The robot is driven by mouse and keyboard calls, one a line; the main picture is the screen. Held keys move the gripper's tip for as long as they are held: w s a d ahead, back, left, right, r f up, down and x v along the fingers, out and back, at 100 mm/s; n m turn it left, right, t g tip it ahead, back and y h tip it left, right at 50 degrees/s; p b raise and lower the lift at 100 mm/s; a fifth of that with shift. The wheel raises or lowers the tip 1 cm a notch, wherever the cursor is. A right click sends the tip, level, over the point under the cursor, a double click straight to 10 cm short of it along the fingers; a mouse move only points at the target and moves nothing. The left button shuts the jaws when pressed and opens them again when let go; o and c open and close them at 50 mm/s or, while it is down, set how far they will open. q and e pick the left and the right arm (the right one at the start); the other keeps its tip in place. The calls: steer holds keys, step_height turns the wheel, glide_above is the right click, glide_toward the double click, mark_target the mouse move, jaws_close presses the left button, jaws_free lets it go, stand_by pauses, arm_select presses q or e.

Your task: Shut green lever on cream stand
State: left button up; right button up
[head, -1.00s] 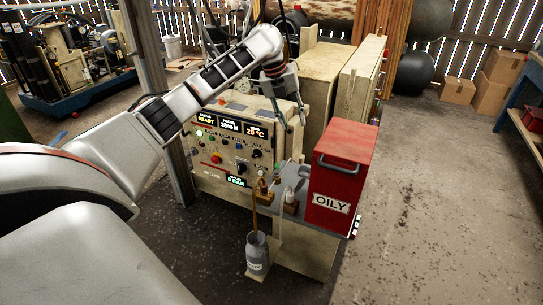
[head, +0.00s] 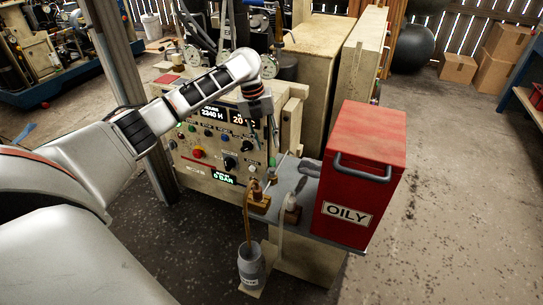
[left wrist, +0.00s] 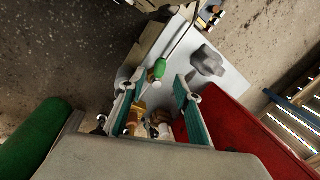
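My left gripper (head: 262,140) is in front of the right part of the control panel. In the left wrist view its two teal-padded fingers (left wrist: 159,82) are apart, with nothing gripped. A green lever end (left wrist: 158,69) shows just past the fingertips, apart from them, with a pale rod beside it. The cream stand is not clearly told apart from the other cream parts. Brass and white fittings show low between the fingers. My right gripper is not in view.
A red OILY box (head: 361,180) stands on a grey shelf right of the panel (head: 214,150). A brass valve (head: 257,196) with a hose sits above a grey can (head: 251,265). A grey-handled fitting (head: 293,205) stands beside it.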

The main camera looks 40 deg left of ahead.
mark_target(271, 159)
arm_select(q)
steer(key=f, duration=0.2)
steer(key=f+b, duration=0.1)
steer(key=f, duration=0.1)
steer(key=d+f+b, duration=0.1)
steer(key=f, duration=0.1)
steer(key=shift+w+d+f, duration=0.1)
steer(key=shift+w+f, duration=0.1)
steer(key=shift+f, duration=0.05)
steer(key=shift+w+d+f, duration=0.1)
steer(key=shift+f, duration=0.25)
steer(key=shift+f+b, duration=0.1)
steer(key=shift+b, duration=0.2)
steer(key=shift+w, duration=0.1)
steer(key=shift+r, duration=0.2)
steer(key=c, duration=0.8)
jaws_close()
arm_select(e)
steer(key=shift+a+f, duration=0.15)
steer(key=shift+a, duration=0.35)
